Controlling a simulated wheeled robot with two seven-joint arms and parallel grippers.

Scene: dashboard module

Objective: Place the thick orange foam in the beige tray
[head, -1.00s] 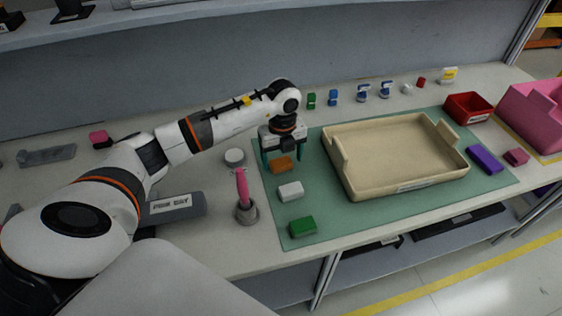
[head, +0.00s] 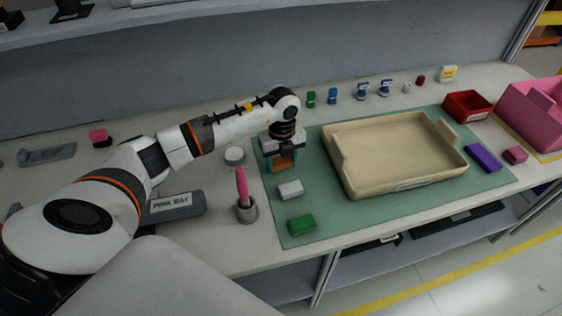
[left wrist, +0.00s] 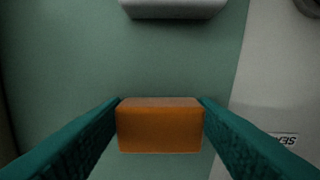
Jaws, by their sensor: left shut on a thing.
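The thick orange foam (head: 284,162) is a small orange block at the left part of the green mat (head: 330,219). My left gripper (head: 283,164) points down over it, with its teal fingers on either side. In the left wrist view the orange foam (left wrist: 160,125) sits between the two fingertips (left wrist: 160,108), and the gripper is shut on it. The foam is at or just above the mat; I cannot tell which. The beige tray (head: 341,163) lies on the mat to the right of the gripper and looks empty. My right gripper is not in view.
A white block (head: 290,190) and a green block (head: 302,224) lie on the mat nearer the front. A grey cup with a pink stick (head: 246,212) stands left of them. A purple block (head: 483,158) and a red bin (head: 468,107) are right of the tray.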

